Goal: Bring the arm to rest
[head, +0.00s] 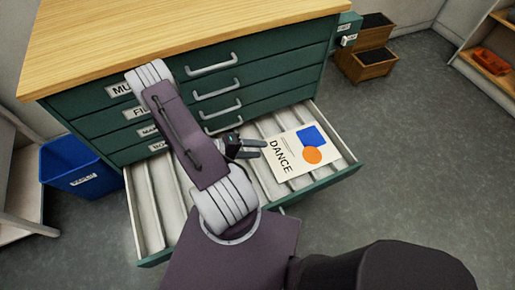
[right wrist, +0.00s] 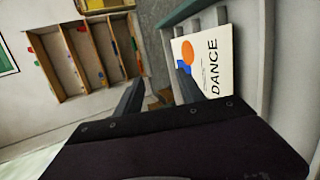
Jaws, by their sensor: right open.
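My right arm reaches over an open bottom drawer (head: 154,228) of a green cabinet. My right gripper (head: 258,148) is open and empty, just left of a cream card (head: 287,163) marked DANCE with a blue square and an orange circle. The card lies in the drawer across its pale dividers. In the right wrist view the card (right wrist: 222,75) shows beyond the open fingers (right wrist: 160,92). I cannot tell the exact height of the gripper above the drawer. My left gripper is not in view.
The cabinet's wooden top (head: 180,30) is bare. Closed drawers with handles (head: 217,90) sit above the open one. A blue bin (head: 80,168) stands at the left. Wooden planter boxes (head: 372,62) and a shelf with an orange tray (head: 493,62) stand at the right. Grey floor (head: 430,150) is clear.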

